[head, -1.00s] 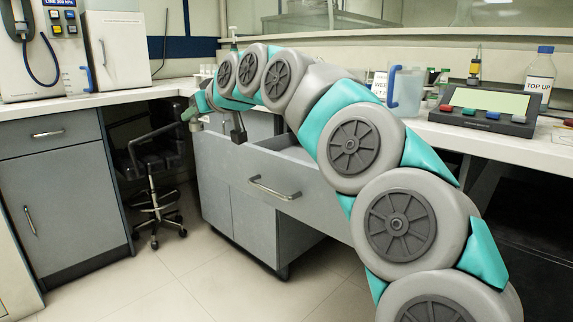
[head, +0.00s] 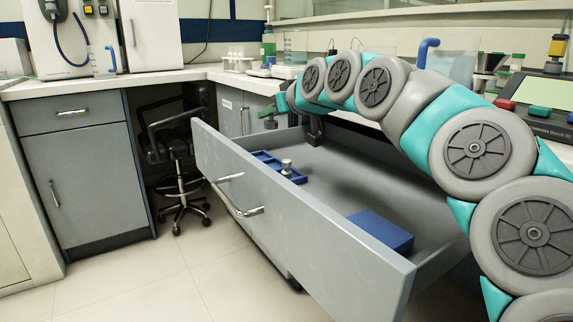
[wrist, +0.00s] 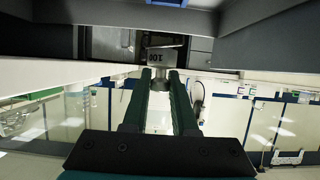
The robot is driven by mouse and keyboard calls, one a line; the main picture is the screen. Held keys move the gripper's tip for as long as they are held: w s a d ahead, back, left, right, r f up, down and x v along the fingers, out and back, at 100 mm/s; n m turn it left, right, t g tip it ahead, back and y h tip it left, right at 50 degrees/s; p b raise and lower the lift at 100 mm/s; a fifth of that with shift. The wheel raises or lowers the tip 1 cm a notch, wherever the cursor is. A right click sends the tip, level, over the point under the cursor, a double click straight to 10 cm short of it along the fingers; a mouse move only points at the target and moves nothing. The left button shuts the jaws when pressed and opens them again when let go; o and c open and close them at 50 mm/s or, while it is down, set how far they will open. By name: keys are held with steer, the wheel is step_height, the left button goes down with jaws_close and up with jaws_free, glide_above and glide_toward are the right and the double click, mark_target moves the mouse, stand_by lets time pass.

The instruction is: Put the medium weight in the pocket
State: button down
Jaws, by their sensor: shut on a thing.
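My gripper (head: 269,120) is above the far end of an open grey drawer (head: 300,205). In the wrist view my gripper (wrist: 160,80) has its fingertips shut on a small grey metal piece (wrist: 160,70), which seems to be the knob of a weight; a dark marking shows just beyond it. I cannot tell its size from here. In the drawer lies a blue tray (head: 262,156) with pockets, and a silver knobbed weight (head: 287,166) stands in it. Which pockets are empty is too small to tell.
A blue box (head: 381,231) lies nearer in the drawer, with bare drawer floor between it and the tray. The drawer front wall has a chrome handle (head: 231,178). A counter (head: 150,80) with lab items runs behind. A stool (head: 175,160) stands left.

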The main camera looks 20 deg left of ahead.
step_height(320, 180, down, 10)
steer(key=shift+r+b, duration=0.2)
steer(key=shift+b, duration=0.35)
steer(key=shift+f, duration=0.1)
steer(key=c, duration=0.7)
jaws_free()
steer(key=shift+s+d+r, duration=0.15)
steer(key=shift+s+r, duration=0.05)
steer(key=v, duration=1.1)
steer(key=shift+s+d+r, duration=0.1)
steer(key=shift+s+d, duration=0.05)
steer(key=shift+d, duration=0.05)
